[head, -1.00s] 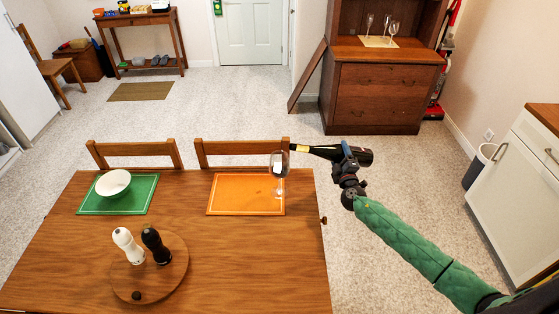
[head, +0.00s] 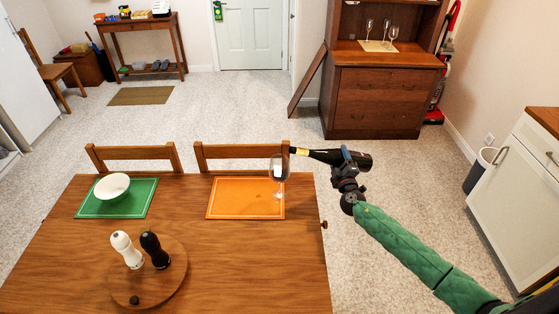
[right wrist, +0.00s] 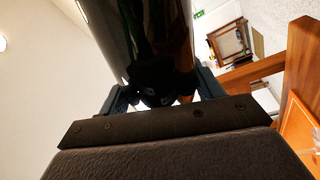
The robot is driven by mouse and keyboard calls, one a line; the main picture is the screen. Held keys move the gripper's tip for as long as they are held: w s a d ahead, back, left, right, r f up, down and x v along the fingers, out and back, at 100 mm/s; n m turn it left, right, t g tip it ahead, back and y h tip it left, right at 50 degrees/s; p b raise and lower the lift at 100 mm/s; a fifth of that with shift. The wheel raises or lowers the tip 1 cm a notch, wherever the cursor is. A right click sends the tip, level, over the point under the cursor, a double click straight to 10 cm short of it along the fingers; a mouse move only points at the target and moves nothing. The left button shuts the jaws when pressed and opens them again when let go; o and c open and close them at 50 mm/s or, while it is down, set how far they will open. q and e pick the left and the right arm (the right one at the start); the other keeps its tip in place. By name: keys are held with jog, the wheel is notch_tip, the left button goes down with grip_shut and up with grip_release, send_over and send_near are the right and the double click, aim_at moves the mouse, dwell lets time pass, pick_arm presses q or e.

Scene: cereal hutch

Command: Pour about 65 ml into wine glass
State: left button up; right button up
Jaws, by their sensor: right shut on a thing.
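A dark wine bottle (head: 325,156) with a yellowish neck lies nearly level in the air, its mouth pointing left. My right gripper (head: 347,160) is shut around the bottle's body; the bottle also fills the top of the right wrist view (right wrist: 140,35) between the fingers. The clear wine glass (head: 279,170) stands upright at the right edge of the orange placemat (head: 240,198). The bottle's mouth is close to the glass rim; I cannot tell whether they touch. The bowl looks dark in part, but the liquid level is unclear. My left gripper is out of view.
A white bowl (head: 112,186) sits on a green placemat (head: 90,206). White and black mills (head: 127,250) stand on a round wooden board (head: 175,282). Two chairs back onto the far table edge. A hutch (head: 385,95) with several glasses stands behind.

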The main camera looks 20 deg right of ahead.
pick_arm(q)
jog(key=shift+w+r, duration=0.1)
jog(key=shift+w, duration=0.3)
pick_arm(e)
jog(key=shift+r, duration=0.1)
dwell(0.4)
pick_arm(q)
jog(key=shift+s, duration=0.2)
